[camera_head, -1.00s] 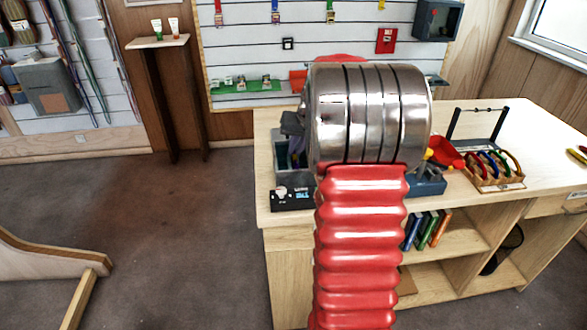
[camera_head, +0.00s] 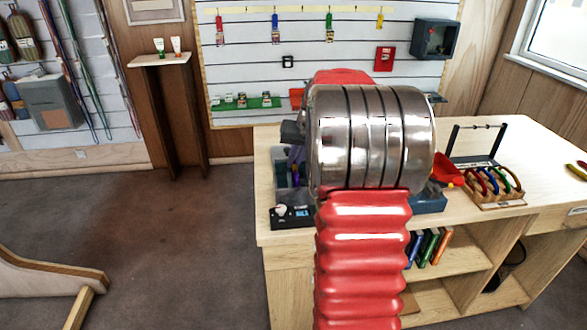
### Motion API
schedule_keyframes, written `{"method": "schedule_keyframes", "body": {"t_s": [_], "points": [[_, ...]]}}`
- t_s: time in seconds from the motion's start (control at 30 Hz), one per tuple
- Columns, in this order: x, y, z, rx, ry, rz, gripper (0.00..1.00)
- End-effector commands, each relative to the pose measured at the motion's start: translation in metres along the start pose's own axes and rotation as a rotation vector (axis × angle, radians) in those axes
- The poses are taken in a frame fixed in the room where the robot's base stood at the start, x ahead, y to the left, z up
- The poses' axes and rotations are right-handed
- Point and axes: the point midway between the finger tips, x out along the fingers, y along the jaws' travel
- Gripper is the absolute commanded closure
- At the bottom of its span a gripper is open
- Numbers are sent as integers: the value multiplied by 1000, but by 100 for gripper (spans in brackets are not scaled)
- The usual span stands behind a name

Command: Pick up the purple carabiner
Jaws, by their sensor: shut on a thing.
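My gripper (camera_head: 293,133) shows only in part, as a dark piece at the left of my arm's metal joint; the rest is hidden behind that joint. It is over the left end of the wooden counter, above an open dark-walled bin (camera_head: 280,178). A small purple piece, which looks like the purple carabiner (camera_head: 296,171), shows just below the gripper at the bin. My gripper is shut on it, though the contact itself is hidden. I cannot tell whether the carabiner touches the bin.
A scale-like device (camera_head: 291,216) with a display stands at the counter's (camera_head: 540,150) front left. A wooden rack (camera_head: 497,199) of coloured carabiners, a black bar stand (camera_head: 476,140) and a red scoop-like thing (camera_head: 447,176) are to the right. The counter's back right is mostly clear.

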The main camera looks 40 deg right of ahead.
Motion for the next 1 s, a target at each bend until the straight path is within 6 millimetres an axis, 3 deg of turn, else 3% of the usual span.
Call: {"method": "schedule_keyframes", "body": {"t_s": [0.2,0.4,1.0], "points": [[-37,-8,-16,-2,4,1,100],[-60,-13,-25,0,2,0,100],[-65,-14,-27,0,1,0,100]]}}
